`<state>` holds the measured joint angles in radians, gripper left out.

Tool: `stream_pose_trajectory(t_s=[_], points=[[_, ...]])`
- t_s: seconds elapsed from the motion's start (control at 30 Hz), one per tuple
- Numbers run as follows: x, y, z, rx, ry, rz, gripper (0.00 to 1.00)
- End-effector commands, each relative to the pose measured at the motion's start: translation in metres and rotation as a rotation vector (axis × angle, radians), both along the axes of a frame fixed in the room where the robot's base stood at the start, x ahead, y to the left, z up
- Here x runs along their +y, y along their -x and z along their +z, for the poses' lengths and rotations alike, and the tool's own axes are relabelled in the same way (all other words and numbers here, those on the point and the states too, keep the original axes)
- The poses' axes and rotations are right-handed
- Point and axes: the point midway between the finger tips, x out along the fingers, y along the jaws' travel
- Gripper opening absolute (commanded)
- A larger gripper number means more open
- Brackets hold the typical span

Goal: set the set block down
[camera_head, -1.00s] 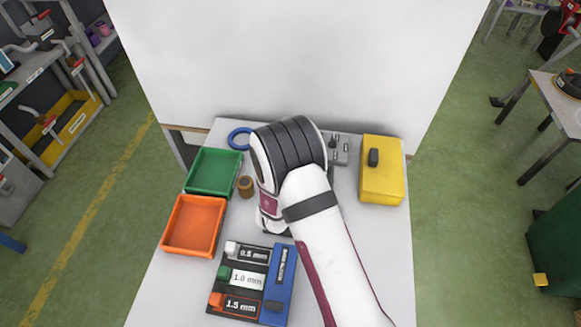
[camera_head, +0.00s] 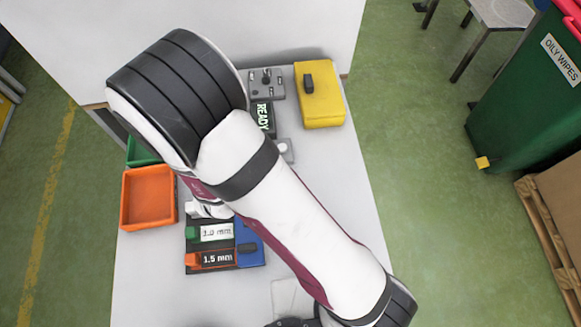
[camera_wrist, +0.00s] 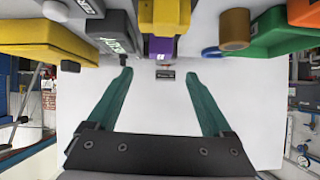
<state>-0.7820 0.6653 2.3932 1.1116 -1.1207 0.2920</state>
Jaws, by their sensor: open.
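My gripper (camera_wrist: 157,74) is open, with two green fingers spread apart and nothing held between them. In the head view my arm hides it. A yellow and purple piece (camera_wrist: 160,47) stands at the top middle of the wrist view, ahead of the fingertips and apart from them. A small dark labelled piece (camera_wrist: 165,75) shows just below it, between the fingertip lines. I cannot tell for sure which piece is the set block. A blue and black holder (camera_head: 249,247) with 1.0 mm and 1.5 mm labels lies in front; my arm covers part of it.
The orange tray (camera_head: 148,197) is at left, with the green tray (camera_head: 140,152) mostly hidden behind my arm. A READY display (camera_head: 263,117), grey control box (camera_head: 267,84) and yellow box (camera_head: 320,95) stand at the back. The table's right side is clear.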

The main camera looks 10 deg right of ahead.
Motion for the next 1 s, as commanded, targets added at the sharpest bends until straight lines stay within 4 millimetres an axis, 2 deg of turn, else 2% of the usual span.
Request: stream_pose_trajectory(t_s=[0.07,0.17,0.27,0.3,0.43,0.5,0.57,0.6,0.7,1.0], points=[[-0.009,-0.002,0.015,0.115,-0.123,-0.040,0.85],[-0.027,0.019,0.046,0.352,-0.290,-0.056,0.85],[-0.059,0.070,0.080,0.588,-0.361,-0.058,0.85],[-0.076,0.096,0.092,0.674,-0.366,-0.073,0.85],[-0.125,0.180,0.120,0.898,-0.350,-0.179,0.85],[-0.141,0.214,0.129,0.974,-0.346,-0.246,0.85],[-0.149,0.233,0.133,1.017,-0.346,-0.288,0.85],[-0.152,0.242,0.135,1.036,-0.346,-0.309,0.85],[-0.154,0.249,0.136,1.055,-0.347,-0.327,0.85],[-0.153,0.249,0.136,1.055,-0.347,-0.324,0.85]])
